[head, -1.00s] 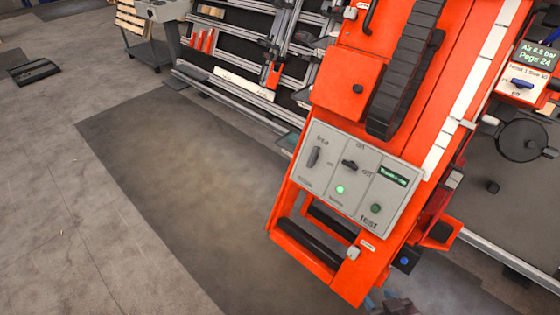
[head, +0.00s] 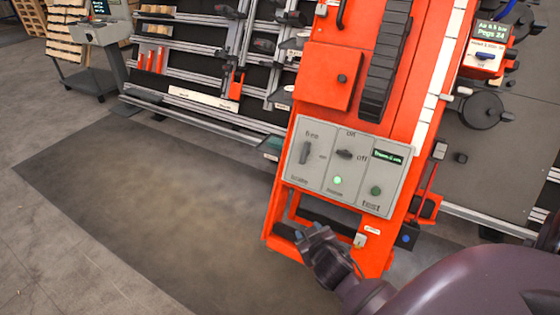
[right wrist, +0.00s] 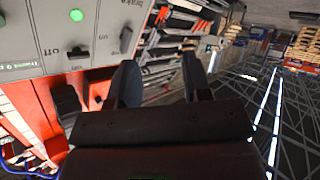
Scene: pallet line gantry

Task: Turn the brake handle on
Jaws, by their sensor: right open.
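The brake handle (head: 305,152) is a dark lever at the left of the grey control panel (head: 330,192) on the orange gantry. It stands roughly upright, pointing towards the "free" label. In the right wrist view the brake handle (right wrist: 126,39) shows beyond the left fingertip. My right gripper (head: 312,232) is in front of the orange frame below the panel, apart from the handle. In the right wrist view its jaws (right wrist: 160,75) are open with nothing between them. My left gripper is out of view.
A middle on/off switch (head: 345,154), a lit green lamp (head: 337,181) and a test button (head: 375,191) share the panel. A black cable chain (head: 385,75) runs above. A tool rack (head: 205,100) stands behind. The floor at left is clear.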

